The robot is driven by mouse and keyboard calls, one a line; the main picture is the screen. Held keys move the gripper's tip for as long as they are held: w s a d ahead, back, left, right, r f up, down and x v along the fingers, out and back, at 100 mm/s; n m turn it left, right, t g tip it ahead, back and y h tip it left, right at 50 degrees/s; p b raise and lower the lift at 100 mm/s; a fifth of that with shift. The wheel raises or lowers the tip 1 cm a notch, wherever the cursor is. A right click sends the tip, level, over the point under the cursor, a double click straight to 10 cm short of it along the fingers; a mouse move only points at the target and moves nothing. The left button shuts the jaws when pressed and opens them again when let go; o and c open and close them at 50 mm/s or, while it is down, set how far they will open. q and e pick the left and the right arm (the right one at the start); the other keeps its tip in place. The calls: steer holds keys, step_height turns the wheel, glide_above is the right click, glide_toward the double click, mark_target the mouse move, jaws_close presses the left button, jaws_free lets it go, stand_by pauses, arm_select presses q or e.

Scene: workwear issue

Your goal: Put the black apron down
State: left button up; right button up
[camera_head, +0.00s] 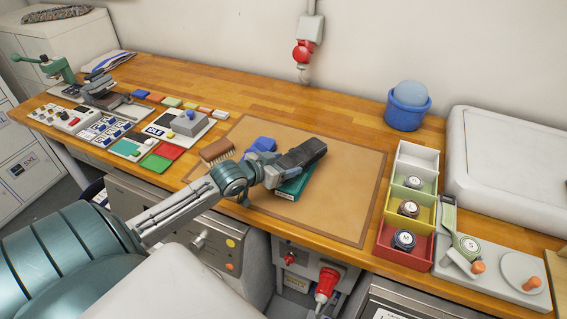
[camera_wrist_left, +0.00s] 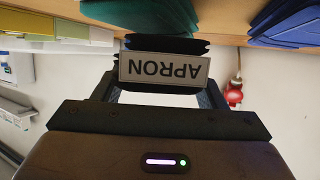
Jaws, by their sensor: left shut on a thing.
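My left gripper (camera_head: 276,168) reaches in from the left over the brown mat (camera_head: 340,170) and is shut on the black apron (camera_head: 303,152). The apron is a small dark folded bundle at the gripper's tip. In the left wrist view the apron (camera_wrist_left: 162,44) shows between the fingers, with a grey label reading APRON upside down. A teal folded piece (camera_head: 293,188) lies on the mat just below the apron in the picture, and a blue folded piece (camera_head: 262,145) lies behind the gripper. Whether the apron touches the teal piece I cannot tell. My right gripper is out of view.
A brush (camera_head: 217,150) lies at the mat's left edge. Panels and small blocks fill the left. The mat's right side is clear.

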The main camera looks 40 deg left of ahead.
arm_select(q)
steer(key=shift+f, duration=0.3)
steer(key=shift+f, duration=0.15)
steer(key=o, duration=1.1)
